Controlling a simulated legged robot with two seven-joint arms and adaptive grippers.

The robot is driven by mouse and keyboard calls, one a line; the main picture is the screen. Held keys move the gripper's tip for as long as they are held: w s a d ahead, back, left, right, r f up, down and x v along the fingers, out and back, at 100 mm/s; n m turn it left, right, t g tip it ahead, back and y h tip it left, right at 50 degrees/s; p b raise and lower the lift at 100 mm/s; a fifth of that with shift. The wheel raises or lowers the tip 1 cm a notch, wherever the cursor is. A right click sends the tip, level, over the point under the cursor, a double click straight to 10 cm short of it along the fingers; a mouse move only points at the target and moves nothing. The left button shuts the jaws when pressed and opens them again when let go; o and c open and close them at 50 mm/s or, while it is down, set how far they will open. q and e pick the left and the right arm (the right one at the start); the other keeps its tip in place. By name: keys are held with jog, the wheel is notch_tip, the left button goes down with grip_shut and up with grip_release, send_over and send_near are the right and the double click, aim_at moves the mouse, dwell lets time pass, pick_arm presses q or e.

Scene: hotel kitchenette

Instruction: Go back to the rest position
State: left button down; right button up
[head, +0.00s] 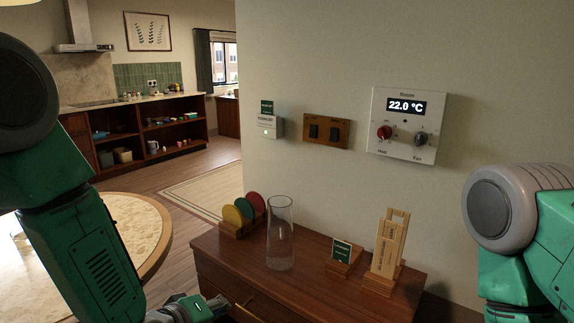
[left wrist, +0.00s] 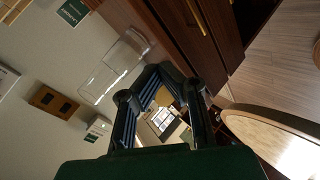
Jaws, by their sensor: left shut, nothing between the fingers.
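My left arm comes in from the left in the head view. My left gripper (head: 205,308) is low at the bottom edge, in front of the wooden cabinet (head: 290,268), and only partly in frame. In the left wrist view the dark fingers of the left gripper (left wrist: 165,75) are shut with nothing between them. The clear glass vase (left wrist: 112,68) is beyond the fingers there, apart from them. My right arm shows at the right edge of the head view, but its gripper is out of frame.
On the cabinet stand the glass vase (head: 280,235), colored discs in a rack (head: 243,212), a small green sign (head: 342,252) and a wooden holder (head: 388,245). A thermostat panel (head: 404,125) and switch plate (head: 326,131) are on the wall. A round table (head: 140,225) is at left.

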pick_arm(q)
jog(key=s+a+f+m+g+y, duration=0.2)
jog(key=s+a+f, duration=0.1)
jog(key=s+f, duration=0.4)
jog(key=s+a+f+m+g+y, duration=0.1)
jog(key=s+a+f+m+g, duration=0.15)
jog(key=s+f, duration=0.45)
jog(key=s+a+f+m+g+y, duration=0.1)
jog(key=s+a, duration=0.3)
jog(key=s, duration=0.4)
jog(key=s+a+f+m+g+y, duration=0.1)
jog(key=s+a+f+m+g, duration=0.1)
jog(key=s, duration=0.7)
jog(key=shift+s+a+f+g+b, duration=0.25)
jog(key=shift+a+f+g+b, duration=0.2)
jog(key=shift+a+f+g, duration=0.55)
jog(key=shift+a+r, duration=0.2)
jog(key=shift+a, duration=0.05)
jog(key=shift+a+f, duration=0.1)
jog(key=shift+a, duration=0.2)
jog(key=shift+d, duration=0.1)
